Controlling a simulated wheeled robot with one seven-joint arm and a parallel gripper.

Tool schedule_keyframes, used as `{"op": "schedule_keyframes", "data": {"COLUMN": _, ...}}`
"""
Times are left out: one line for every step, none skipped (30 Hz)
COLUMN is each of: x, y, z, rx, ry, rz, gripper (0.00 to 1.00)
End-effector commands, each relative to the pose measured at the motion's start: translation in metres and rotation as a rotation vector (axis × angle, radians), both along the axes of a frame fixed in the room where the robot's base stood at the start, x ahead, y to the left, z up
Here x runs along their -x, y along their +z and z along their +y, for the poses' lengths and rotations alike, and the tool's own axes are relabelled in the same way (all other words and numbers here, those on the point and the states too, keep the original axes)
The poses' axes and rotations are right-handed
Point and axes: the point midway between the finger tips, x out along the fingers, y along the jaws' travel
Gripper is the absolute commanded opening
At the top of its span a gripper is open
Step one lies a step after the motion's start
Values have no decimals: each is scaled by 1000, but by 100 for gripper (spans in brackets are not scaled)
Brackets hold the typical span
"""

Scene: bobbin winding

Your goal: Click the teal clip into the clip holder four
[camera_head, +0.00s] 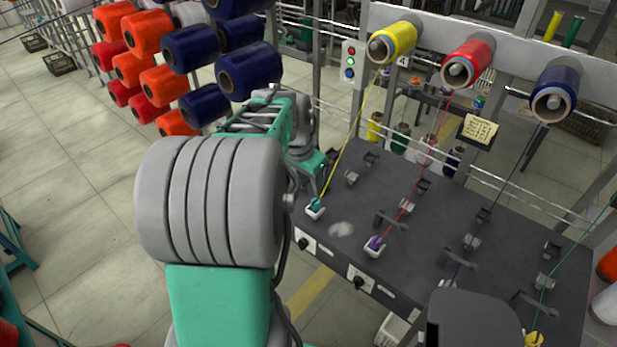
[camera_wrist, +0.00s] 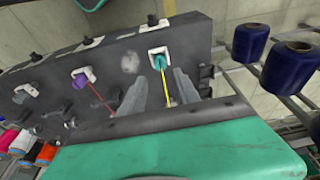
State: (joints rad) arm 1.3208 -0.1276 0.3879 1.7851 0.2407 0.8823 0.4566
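The teal clip (camera_head: 315,204) sits at a white clip holder (camera_head: 314,213) on the left front edge of the dark panel. A yellow thread runs up from it. In the wrist view the teal clip (camera_wrist: 160,61) shows in its white holder (camera_wrist: 157,51), just beyond my fingertips. How deeply it is seated I cannot tell. My gripper (camera_wrist: 160,78) is open, with the two grey fingers apart on either side of the yellow thread and nothing between them. In the head view my gripper (camera_head: 321,186) is just above the teal clip, partly hidden by my arm.
A purple clip (camera_head: 375,243) sits in another white holder to the right, with a red thread. A yellow clip (camera_head: 533,339) is at the lower right. Guides and small levers stand on the dark panel (camera_head: 415,235). Yellow, red and blue spools hang above.

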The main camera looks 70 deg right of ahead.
Motion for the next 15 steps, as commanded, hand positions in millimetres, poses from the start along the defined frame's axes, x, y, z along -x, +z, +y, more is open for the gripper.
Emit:
{"op": "schedule_keyframes", "data": {"x": 2, "y": -3, "z": -1, "rx": -1, "ry": -4, "rz": 0, "gripper": 38}}
{"op": "schedule_keyframes", "data": {"x": 1, "y": -5, "z": -1, "rx": -1, "ry": -3, "rz": 1, "gripper": 38}}
{"op": "schedule_keyframes", "data": {"x": 1, "y": -8, "z": -1, "rx": -1, "ry": -2, "rz": 0, "gripper": 38}}
{"op": "schedule_keyframes", "data": {"x": 1, "y": -11, "z": -2, "rx": -1, "ry": -2, "rz": 0, "gripper": 38}}
{"op": "schedule_keyframes", "data": {"x": 1, "y": -13, "z": -2, "rx": -1, "ry": -1, "rz": 0, "gripper": 38}}
{"op": "schedule_keyframes", "data": {"x": 2, "y": -18, "z": -3, "rx": -1, "ry": -1, "rz": 0, "gripper": 38}}
{"op": "schedule_keyframes", "data": {"x": 2, "y": -22, "z": -4, "rx": -1, "ry": 0, "rz": 0, "gripper": 38}}
{"op": "schedule_keyframes", "data": {"x": 2, "y": -26, "z": -4, "rx": -1, "ry": 0, "rz": 0, "gripper": 38}}
{"op": "schedule_keyframes", "data": {"x": 3, "y": -32, "z": -5, "rx": -2, "ry": 0, "rz": 0, "gripper": 38}}
{"op": "schedule_keyframes", "data": {"x": 3, "y": -37, "z": -6, "rx": -2, "ry": 1, "rz": 0, "gripper": 38}}
{"op": "schedule_keyframes", "data": {"x": 3, "y": -41, "z": -8, "rx": -2, "ry": 1, "rz": 0, "gripper": 38}}
{"op": "schedule_keyframes", "data": {"x": 4, "y": -47, "z": -9, "rx": -1, "ry": 2, "rz": 0, "gripper": 38}}
{"op": "schedule_keyframes", "data": {"x": 4, "y": -51, "z": -10, "rx": -1, "ry": 2, "rz": 0, "gripper": 38}}
{"op": "schedule_keyframes", "data": {"x": 5, "y": -56, "z": -11, "rx": -1, "ry": 2, "rz": 0, "gripper": 38}}
{"op": "schedule_keyframes", "data": {"x": 5, "y": -62, "z": -13, "rx": -1, "ry": 2, "rz": 0, "gripper": 38}}
